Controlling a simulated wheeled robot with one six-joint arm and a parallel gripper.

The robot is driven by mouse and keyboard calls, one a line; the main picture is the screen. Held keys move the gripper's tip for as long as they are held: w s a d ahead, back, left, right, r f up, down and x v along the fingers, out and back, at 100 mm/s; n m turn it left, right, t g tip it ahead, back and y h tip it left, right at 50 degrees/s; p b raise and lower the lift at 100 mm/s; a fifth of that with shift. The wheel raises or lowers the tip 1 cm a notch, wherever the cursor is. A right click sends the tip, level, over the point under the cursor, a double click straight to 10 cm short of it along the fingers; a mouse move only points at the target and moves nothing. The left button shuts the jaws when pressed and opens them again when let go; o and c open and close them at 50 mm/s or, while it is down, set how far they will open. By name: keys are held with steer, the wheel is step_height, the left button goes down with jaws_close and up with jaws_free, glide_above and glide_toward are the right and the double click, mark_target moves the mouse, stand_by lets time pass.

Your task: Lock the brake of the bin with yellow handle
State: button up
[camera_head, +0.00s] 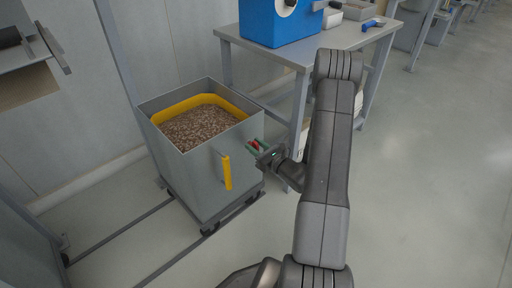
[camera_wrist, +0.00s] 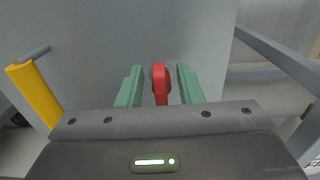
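The grey bin (camera_head: 215,190) stands on the floor at the middle left, filled with brown pellets (camera_head: 200,127). Its upright yellow handle (camera_head: 226,171) is on its front face; the handle also shows at the left of the wrist view (camera_wrist: 36,95). A red brake lever (camera_wrist: 161,83) stands out against the bin's grey wall. My gripper (camera_head: 257,147) is close to the bin's right side, right of the handle. In the wrist view its green fingers (camera_wrist: 159,87) are apart, one on each side of the red lever, with gaps visible. The lever's lower end is hidden.
The bin has casters (camera_head: 209,229) and stands by floor rails (camera_head: 120,234). A grey workbench (camera_head: 265,49) with a blue machine (camera_head: 280,22) stands close behind it. Grey machinery (camera_head: 28,50) is at the upper left. Open floor lies to the right.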

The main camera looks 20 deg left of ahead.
jaws_close()
steer(key=shift+d+m, duration=0.1)
steer(key=shift+m, duration=0.6)
steer(key=m, duration=0.1)
steer(key=m+p, duration=0.1)
steer(key=shift+w+d+f+m+p, duration=0.1)
steer(key=shift+w+f+m+p, duration=0.1)
steer(key=shift+m+p, duration=0.15)
steer(key=m+p, duration=0.1)
steer(key=m, duration=0.4)
steer(key=shift+w+d+f+m+p, duration=0.1)
steer(key=shift+w+f+m+p, duration=0.15)
steer(key=shift+p, duration=0.15)
steer(key=shift+w+f+m+p, duration=0.15)
steer(key=shift+m+p, duration=0.25)
steer(key=shift+m, duration=1)
steer(key=shift+s+f+m+p, duration=0.1)
steer(key=shift+f+m+p, duration=0.2)
steer(key=shift+m, duration=1.1)
steer(key=shift+w+f+m+p, duration=0.1)
steer(key=shift+m+p, duration=0.35)
steer(key=shift+m, duration=0.95)
steer(key=shift+d, duration=0.1)
